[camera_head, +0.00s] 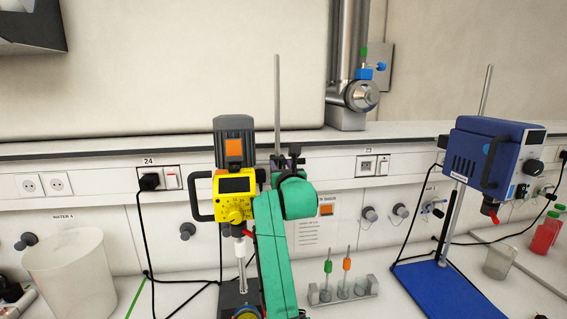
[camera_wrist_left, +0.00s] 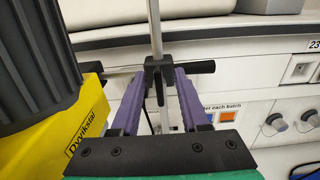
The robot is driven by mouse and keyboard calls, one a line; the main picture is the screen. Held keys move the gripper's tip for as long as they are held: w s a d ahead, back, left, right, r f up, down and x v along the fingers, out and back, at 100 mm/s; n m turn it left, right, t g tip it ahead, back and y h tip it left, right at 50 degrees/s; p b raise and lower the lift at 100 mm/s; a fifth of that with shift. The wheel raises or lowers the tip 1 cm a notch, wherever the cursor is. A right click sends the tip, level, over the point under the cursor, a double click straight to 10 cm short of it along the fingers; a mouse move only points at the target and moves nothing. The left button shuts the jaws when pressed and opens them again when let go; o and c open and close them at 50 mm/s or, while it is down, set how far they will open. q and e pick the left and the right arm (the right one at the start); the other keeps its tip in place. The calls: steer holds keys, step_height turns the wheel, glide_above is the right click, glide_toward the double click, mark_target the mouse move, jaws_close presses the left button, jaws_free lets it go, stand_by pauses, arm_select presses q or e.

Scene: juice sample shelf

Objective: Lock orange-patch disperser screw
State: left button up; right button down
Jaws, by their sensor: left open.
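The orange-patch disperser (camera_head: 236,185) is a yellow unit with a grey motor and an orange patch (camera_head: 234,147). It is mounted on an upright rod (camera_head: 277,90); its yellow body (camera_wrist_left: 75,135) fills the left of the left wrist view. A black clamp with a screw (camera_wrist_left: 158,72) sits on the rod, and a black handle sticks out to the right. My left gripper (camera_head: 281,163) has purple fingers; they are open, one on each side of the clamp. Contact cannot be told. My green arm hides part of the stand. My right gripper is not in view.
A blue disperser (camera_head: 490,155) on a blue base (camera_head: 440,288) stands to the right. A small rack (camera_head: 345,290) with green- and orange-topped tools is between them. A white bin (camera_head: 75,275) stands at left. Cables lie on the bench.

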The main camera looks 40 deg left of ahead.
arm_select(q)
steer(key=shift+s+d+r, duration=0.1)
steer(key=shift+s, duration=0.2)
steer(key=shift+s+r, duration=0.1)
steer(key=shift+s, duration=0.05)
steer(key=c, duration=0.5)
jaws_close()
steer(key=shift+d, duration=0.1)
steer(key=shift+w+f+m+b, duration=0.2)
steer(key=shift+f+m+b, duration=0.05)
steer(key=shift+m+b, duration=0.5)
steer(key=m, duration=0.5)
steer(key=m+p, duration=0.1)
steer(key=m, duration=0.5)
steer(key=w+m, duration=0.1)
steer(key=m, duration=0.4)
steer(key=shift+d+f+p, duration=0.25)
steer(key=shift+d+p, duration=0.15)
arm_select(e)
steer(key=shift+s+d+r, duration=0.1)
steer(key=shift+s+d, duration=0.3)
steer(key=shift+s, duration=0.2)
arm_select(q)
steer(key=shift+m, duration=0.25)
